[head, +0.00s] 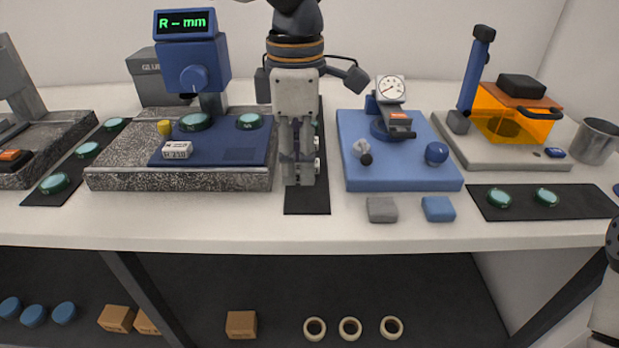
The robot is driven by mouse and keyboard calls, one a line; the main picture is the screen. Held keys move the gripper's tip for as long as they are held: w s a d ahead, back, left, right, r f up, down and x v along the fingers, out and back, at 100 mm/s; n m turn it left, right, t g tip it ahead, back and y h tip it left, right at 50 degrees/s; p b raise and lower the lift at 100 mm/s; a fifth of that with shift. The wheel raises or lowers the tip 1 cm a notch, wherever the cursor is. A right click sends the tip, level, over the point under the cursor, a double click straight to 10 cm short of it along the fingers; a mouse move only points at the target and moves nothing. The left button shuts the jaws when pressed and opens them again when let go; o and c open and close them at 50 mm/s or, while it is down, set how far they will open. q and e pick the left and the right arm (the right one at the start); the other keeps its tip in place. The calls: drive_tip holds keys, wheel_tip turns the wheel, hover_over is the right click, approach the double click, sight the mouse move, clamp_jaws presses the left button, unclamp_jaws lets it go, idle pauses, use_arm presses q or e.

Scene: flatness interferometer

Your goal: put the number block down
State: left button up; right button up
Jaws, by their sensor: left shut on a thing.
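A small white block with dark printed characters (177,150) rests on the dark blue mat (235,157) on the granite plate (180,180). It is apart from the gripper, to its left. My left gripper (298,180) points down over the black strip (306,204), between the granite plate and the blue base. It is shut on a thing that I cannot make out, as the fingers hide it. My right gripper is out of view.
A blue instrument (193,65) with a lit display stands behind the plate. A dial gauge (391,89) stands on the blue base (405,178) at right. Grey (382,210) and blue (438,209) blocks lie in front. The front table edge is mostly clear.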

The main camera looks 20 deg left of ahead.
sight(307, 198)
use_arm(q)
drive_tip(key=f, duration=0.1)
drive_tip(key=w+f, duration=0.1)
drive_tip(key=f, duration=0.1)
drive_tip(key=w+f, duration=0.1)
drive_tip(key=f, duration=0.1)
drive_tip(key=shift+d, duration=0.35)
drive_tip(key=shift+f, duration=0.2)
drive_tip(key=shift+f, duration=0.15)
drive_tip(key=o, duration=0.9)
wheel_tip(307, 198, up, 12)
